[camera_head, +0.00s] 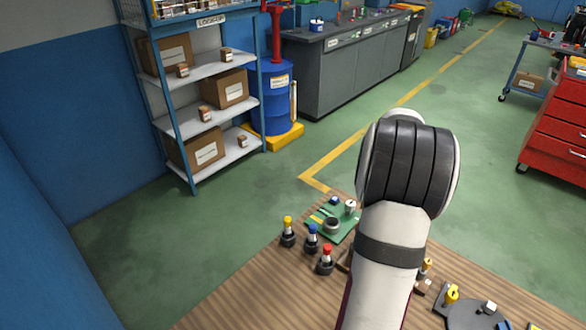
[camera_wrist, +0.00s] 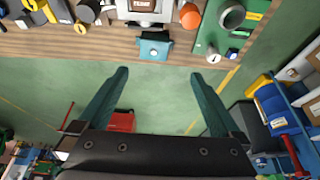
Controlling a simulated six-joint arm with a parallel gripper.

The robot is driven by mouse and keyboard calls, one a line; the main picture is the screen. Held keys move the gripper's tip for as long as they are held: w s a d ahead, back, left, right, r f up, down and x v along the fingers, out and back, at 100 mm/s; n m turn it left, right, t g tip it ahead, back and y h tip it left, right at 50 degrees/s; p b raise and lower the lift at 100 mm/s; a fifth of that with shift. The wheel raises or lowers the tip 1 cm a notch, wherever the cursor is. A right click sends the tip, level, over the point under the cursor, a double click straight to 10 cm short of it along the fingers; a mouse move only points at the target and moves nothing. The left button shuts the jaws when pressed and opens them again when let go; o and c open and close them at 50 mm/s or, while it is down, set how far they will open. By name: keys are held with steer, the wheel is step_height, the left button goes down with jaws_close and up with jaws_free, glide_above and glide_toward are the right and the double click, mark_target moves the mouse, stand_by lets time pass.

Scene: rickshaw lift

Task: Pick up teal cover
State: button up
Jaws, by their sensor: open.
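The teal cover (camera_wrist: 153,50) is a small block-like piece at the edge of the wooden table (camera_wrist: 75,44) in the wrist view. It lies between and beyond the tips of my gripper (camera_wrist: 158,76), roughly centred in the gap. The two dark green fingers are spread wide with nothing between them, and they appear apart from the cover. In the head view my white and black arm blocks the middle of the table, and I cannot make out the cover or my fingertips there.
A white labelled device (camera_wrist: 142,10) sits just beyond the cover. Yellow and grey parts (camera_wrist: 60,10) crowd the left. Several colour-topped bottles (camera_head: 312,238) stand on the table in the head view.

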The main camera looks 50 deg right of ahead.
steer(key=x, duration=0.5)
steer(key=s+x, duration=0.1)
steer(key=x, duration=0.5)
steer(key=d+x, duration=0.1)
steer(key=x, duration=0.5)
steer(key=shift+s+r, duration=0.2)
steer(key=shift+r, duration=0.05)
steer(key=shift+c, duration=0.3)
